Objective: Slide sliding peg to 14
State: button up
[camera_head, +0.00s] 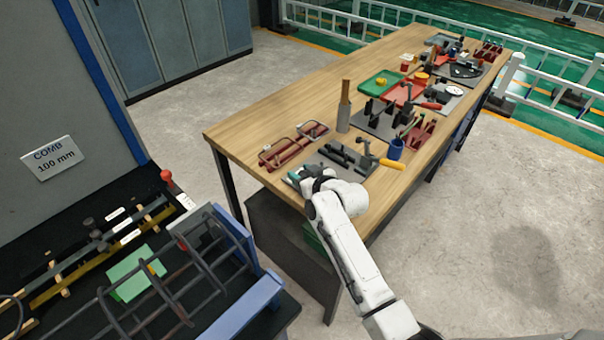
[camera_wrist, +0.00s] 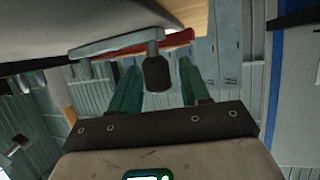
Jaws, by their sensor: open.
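My gripper (camera_head: 297,174) is at the near end of the wooden table, beside a grey plate with dark parts (camera_head: 345,160). In the wrist view its two green fingers (camera_wrist: 157,68) stand apart. A dark cylinder (camera_wrist: 158,74) under a grey flat piece (camera_wrist: 118,43) shows in the gap between them; I cannot tell whether it is within reach, and no contact shows. On the black bench at lower left, a rail assembly with a yellow bar (camera_head: 75,280) carries a dark knob (camera_head: 88,223) and wooden pieces. I cannot tell which part is the sliding peg, and no 14 mark is readable.
A dark rebar cage (camera_head: 193,281) and a green block (camera_head: 137,272) are on the black bench, below a "COMB 100 mm" sign (camera_head: 50,158). A red-topped lever (camera_head: 167,177) rises behind. The wooden table (camera_head: 240,124) holds trays and tools. Floor separates bench and table.

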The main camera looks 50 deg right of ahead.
jog(key=shift+o, duration=0.3)
jog(key=shift+s, duration=0.1)
jog(key=b+v, duration=0.1)
jog(key=v, duration=0.9)
jog(key=shift+s, duration=0.35)
jog(key=s+a+f+n+g+y, duration=0.25)
jog(key=s+a+f+g, duration=0.45)
jog(key=s+a, duration=0.4)
jog(key=s+a+f+g, duration=0.1)
jog(key=s+a+g, duration=0.1)
jog(key=s, duration=0.5)
jog(key=s+a+f+g, duration=0.1)
jog(key=s+a+g, duration=0.1)
jog(key=s, duration=0.5)
jog(key=shift+m+g, duration=0.35)
jog(key=shift+g, duration=0.15)
jog(key=shift+f, duration=0.15)
